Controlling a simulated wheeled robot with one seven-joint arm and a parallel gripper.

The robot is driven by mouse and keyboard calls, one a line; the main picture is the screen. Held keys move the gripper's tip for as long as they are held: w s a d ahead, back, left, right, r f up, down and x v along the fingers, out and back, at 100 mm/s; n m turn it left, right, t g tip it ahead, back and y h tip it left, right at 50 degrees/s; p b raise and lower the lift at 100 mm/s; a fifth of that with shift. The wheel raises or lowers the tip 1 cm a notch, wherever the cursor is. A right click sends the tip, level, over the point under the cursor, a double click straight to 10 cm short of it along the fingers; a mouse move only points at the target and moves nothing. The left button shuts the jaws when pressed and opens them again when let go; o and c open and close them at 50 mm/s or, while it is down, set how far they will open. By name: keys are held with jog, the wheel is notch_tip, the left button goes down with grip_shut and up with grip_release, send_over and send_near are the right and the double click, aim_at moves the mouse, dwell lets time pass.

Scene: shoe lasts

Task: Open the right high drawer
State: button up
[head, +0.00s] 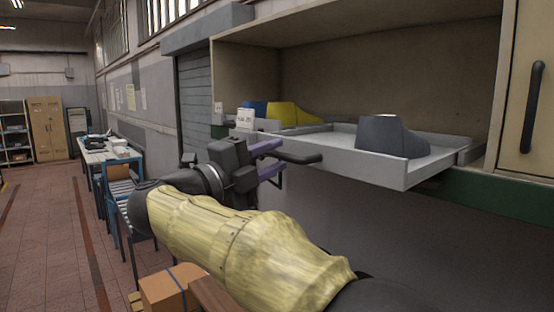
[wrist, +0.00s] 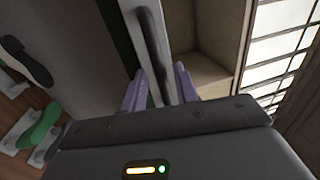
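A pale grey drawer (head: 350,174), the right one of two high drawers, juts out of the open cabinet in the head view. Its dark bar handle (head: 300,157) sticks out at the left of its front. The handle also shows in the wrist view (wrist: 153,45). My gripper (head: 270,158) is at the handle's left end. In the wrist view, its purple fingers (wrist: 158,85) stand apart, one on either side of the handle, with gaps visible. I cannot tell whether either finger touches it.
A dark grey shoe last (head: 388,136) sits in the drawer. A yellow last (head: 290,114) stands at the left drawer, beside a white label card (head: 245,118). A cabinet door with a black handle (head: 534,105) is at right. Cardboard boxes (head: 172,288) lie low beneath my arm.

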jog(key=b+v, duration=0.4)
jog(key=v, duration=1.1)
jog(key=shift+s+a+f, duration=0.15)
jog(key=shift+a+f, duration=0.05)
jog(key=shift+a, duration=0.05)
